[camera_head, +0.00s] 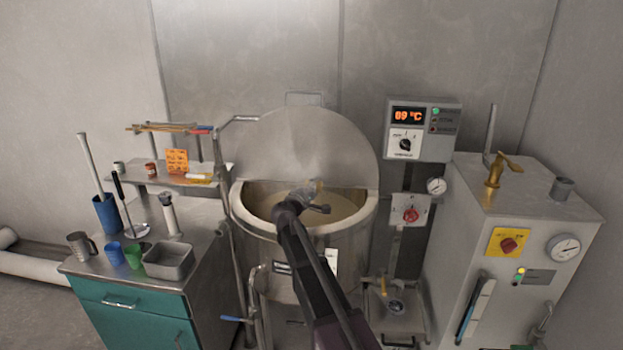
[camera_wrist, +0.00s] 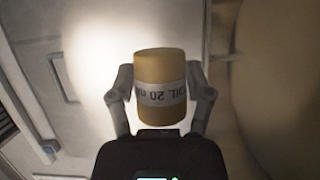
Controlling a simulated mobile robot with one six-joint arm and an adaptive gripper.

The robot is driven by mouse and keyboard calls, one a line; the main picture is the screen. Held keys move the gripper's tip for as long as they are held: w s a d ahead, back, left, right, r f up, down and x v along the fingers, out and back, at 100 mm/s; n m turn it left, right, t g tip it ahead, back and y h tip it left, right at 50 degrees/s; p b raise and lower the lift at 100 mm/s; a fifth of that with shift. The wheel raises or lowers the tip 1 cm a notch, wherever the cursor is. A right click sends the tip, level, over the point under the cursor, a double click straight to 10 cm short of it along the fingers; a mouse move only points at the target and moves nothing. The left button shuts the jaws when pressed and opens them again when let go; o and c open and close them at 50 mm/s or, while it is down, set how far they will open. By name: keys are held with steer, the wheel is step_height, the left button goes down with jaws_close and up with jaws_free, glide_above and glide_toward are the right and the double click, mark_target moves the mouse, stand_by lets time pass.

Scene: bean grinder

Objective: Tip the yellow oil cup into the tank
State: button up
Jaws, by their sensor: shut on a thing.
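The yellow oil cup (camera_wrist: 160,68) stands between the two fingers of my gripper (camera_wrist: 162,88) in the wrist view. Its white label, with "OIL 20" on it, reads upside down there. My gripper is shut on the cup, one finger on each side. In the head view my gripper (camera_head: 316,200) is over the open mouth of the steel tank (camera_head: 355,238), and only a small yellowish patch of the cup (camera_head: 319,185) shows. The tank holds a tan liquid (camera_head: 345,205). Whether any oil is in the cup, or leaving it, I cannot tell.
The raised tank lid (camera_head: 312,145) stands close behind my gripper. A teal cabinet (camera_head: 135,310) with cups and a metal pan (camera_head: 168,262) is at the left. A control box (camera_head: 423,130) and a steel unit (camera_head: 515,235) with a brass tap (camera_head: 495,172) are at the right.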

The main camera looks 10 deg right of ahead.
steer(key=w+m, duration=0.2)
steer(key=w, duration=0.5)
steer(key=shift+a+f+m+g+y+p, duration=0.25)
steer(key=shift+f+m+g+y+p, duration=0.05)
steer(key=shift+f+g+p, duration=0.1)
steer(key=shift+w+a+r+m+y+p, duration=0.1)
steer(key=shift+a+r+m+y+p, duration=0.3)
steer(key=shift+m+y+p, duration=1.1)
steer(key=shift+w+a+r+m+y+p, duration=0.1)
steer(key=shift+r+m+y+p, duration=0.8)
steer(key=shift+m, duration=1.2)
steer(key=shift+a+r+m+y+p, duration=0.2)
steer(key=shift+m+y+p, duration=0.7)
steer(key=shift+m+p, duration=0.8)
